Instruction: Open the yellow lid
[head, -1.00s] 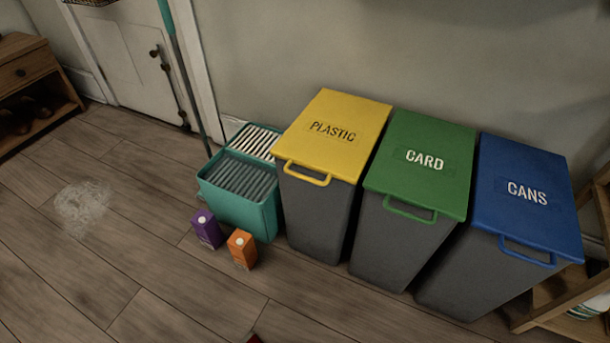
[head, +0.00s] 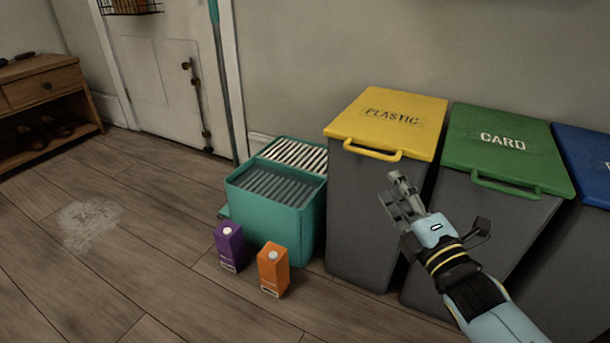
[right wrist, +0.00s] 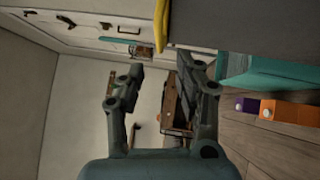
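The yellow lid (head: 390,115), marked PLASTIC, lies closed on a grey bin (head: 365,215). Its yellow loop handle (head: 372,153) sticks out at the front edge. My right gripper (head: 398,190) is in front of this bin, below and a little right of the handle, and is not on it. In the right wrist view my right gripper (right wrist: 160,75) has its two fingers apart with nothing between them. A strip of yellow (right wrist: 162,25) from the lid shows at the top there. My left gripper is not in view.
A green CARD lid (head: 505,150) and a blue lid (head: 590,160) top the bins to the right. A teal bucket (head: 265,215) stands close left. Purple (head: 229,245) and orange (head: 272,268) cartons stand before it. The floor at left is mostly clear.

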